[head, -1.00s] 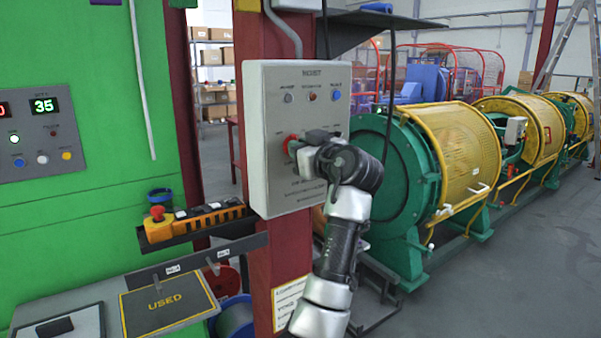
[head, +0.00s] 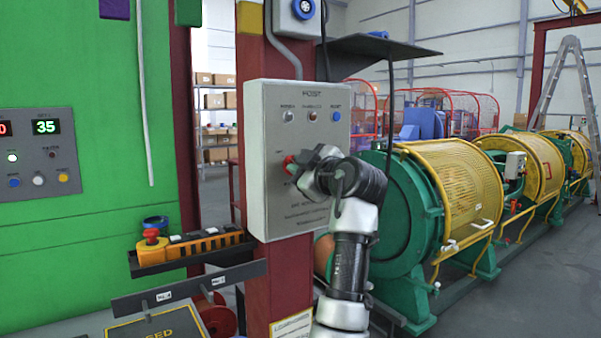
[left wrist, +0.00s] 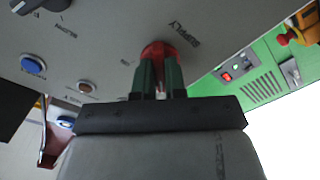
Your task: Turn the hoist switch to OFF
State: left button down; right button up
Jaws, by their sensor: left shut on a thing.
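The grey hoist box (head: 270,205), with "HOIST" printed at its top, is fixed to a dark red post. Its red switch knob (head: 288,163) sits on the left part of the front face. My left gripper (head: 296,165) is at the knob and largely covers it in the head view. In the left wrist view, the red knob (left wrist: 158,49) is between the fingers of my left gripper (left wrist: 160,72), which are shut on it. "SUPPLY" is printed beside it. The knob's pointing direction is hidden. My right gripper is not in view.
A black knob (left wrist: 38,4) and a blue button (left wrist: 33,65) are on the same face. A yellow pendant control (head: 205,243) lies on a tray at lower left. The green strander (head: 405,205) stands behind right.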

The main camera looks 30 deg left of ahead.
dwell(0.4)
pick_arm(q)
jog(key=c, duration=1.2)
grip_release()
jog(key=shift+b+v, duration=1)
jog(key=shift+v, duration=4.45)
